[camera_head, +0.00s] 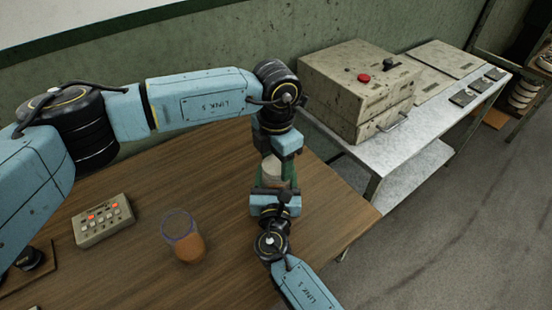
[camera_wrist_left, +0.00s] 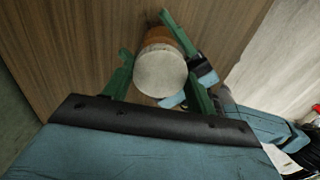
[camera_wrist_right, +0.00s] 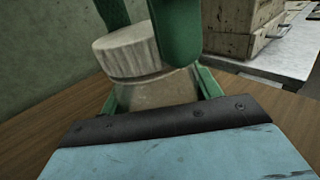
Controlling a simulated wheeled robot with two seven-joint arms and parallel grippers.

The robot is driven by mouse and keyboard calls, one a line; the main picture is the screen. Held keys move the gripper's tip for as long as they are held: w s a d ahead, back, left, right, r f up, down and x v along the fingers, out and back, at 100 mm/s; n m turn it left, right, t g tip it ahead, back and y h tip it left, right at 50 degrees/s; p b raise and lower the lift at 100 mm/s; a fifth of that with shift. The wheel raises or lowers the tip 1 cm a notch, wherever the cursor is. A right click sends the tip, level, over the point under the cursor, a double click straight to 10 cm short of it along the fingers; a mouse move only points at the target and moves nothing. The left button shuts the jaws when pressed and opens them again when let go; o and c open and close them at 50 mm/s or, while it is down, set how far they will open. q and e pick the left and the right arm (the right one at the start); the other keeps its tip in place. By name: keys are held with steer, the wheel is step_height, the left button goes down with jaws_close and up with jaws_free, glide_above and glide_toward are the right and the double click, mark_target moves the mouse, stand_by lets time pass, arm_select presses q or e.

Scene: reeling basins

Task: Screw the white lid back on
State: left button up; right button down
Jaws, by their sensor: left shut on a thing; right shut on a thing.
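The white lid (camera_wrist_right: 128,50), with a ribbed side, sits on top of a jar (camera_wrist_right: 155,92) with a pale shoulder. In the left wrist view the lid (camera_wrist_left: 160,72) shows as a round pale top, with a brown part of the jar (camera_wrist_left: 158,35) behind it. My left gripper (camera_head: 281,166) comes from above, its green fingers shut on the lid from both sides. My right gripper (camera_head: 272,184) is low in front, its fingers shut around the jar body. I cannot tell whether the lid is fully seated; the fingers hide part of the rim.
A glass with orange contents (camera_head: 186,243) stands on the wooden table (camera_head: 130,265), left of the grippers. A control box with lit buttons (camera_head: 102,220) lies further left. A metal side table (camera_head: 395,150) with a worn machine (camera_head: 350,85) stands right, beyond the table's edge.

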arm_select(q)
steer(key=shift+c, duration=0.6)
steer(key=o, duration=1.2)
steer(key=shift+c, duration=0.2)
steer(key=shift+r, duration=0.1)
step_height(320, 180, up, 12)
arm_select(e)
steer(key=shift+c, duration=1.3)
jaws_free()
steer(key=s, duration=1.3)
steer(key=shift+s+a, duration=0.2)
